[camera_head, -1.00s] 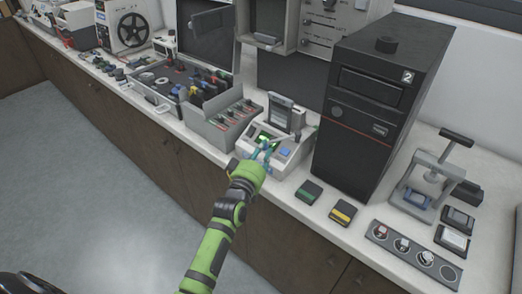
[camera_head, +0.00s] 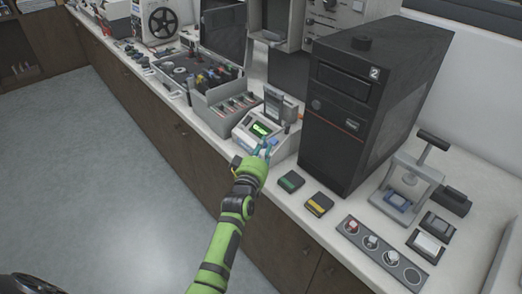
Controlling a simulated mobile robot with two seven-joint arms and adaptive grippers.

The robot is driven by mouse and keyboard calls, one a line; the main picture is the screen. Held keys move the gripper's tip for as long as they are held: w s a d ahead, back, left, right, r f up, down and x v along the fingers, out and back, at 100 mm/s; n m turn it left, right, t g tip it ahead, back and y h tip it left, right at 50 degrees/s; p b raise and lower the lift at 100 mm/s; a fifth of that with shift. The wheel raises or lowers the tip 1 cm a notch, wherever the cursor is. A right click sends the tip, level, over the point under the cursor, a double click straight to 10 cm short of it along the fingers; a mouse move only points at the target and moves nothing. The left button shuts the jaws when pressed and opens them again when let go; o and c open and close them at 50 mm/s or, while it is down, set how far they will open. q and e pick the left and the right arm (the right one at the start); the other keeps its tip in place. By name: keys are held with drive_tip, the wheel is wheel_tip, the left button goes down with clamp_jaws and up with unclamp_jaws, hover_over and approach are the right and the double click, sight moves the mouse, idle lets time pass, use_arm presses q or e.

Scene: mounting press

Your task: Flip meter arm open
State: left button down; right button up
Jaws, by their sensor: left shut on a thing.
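The meter (camera_head: 247,138) is a light grey bench device with a lit green display, standing on the counter left of the black tower. My left gripper (camera_head: 265,149) has teal fingertips and is at the meter's front right, just below the display. Its fingers look shut on a small part there, which I take to be the meter arm. The fingers and wrist hide most of that part, so its angle cannot be made out. My right gripper is not in view.
The black tower (camera_head: 346,148) marked 2 stands close to the right. A green-marked block (camera_head: 290,181) and a yellow-marked block (camera_head: 319,205) lie in front of it. A grey press (camera_head: 407,180) stands further right. A grey bin (camera_head: 217,122) is close on the left.

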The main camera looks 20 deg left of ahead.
use_arm(q)
drive_tip(key=shift+w+d+r, duration=0.15)
drive_tip(key=shift+d, duration=0.55)
drive_tip(key=c, duration=1.1)
unclamp_jaws()
drive_tip(key=s, duration=0.5)
drive_tip(key=s+d, duration=0.1)
drive_tip(key=s, duration=0.1)
drive_tip(key=shift+s+f, duration=0.15)
drive_tip(key=shift+f, duration=0.05)
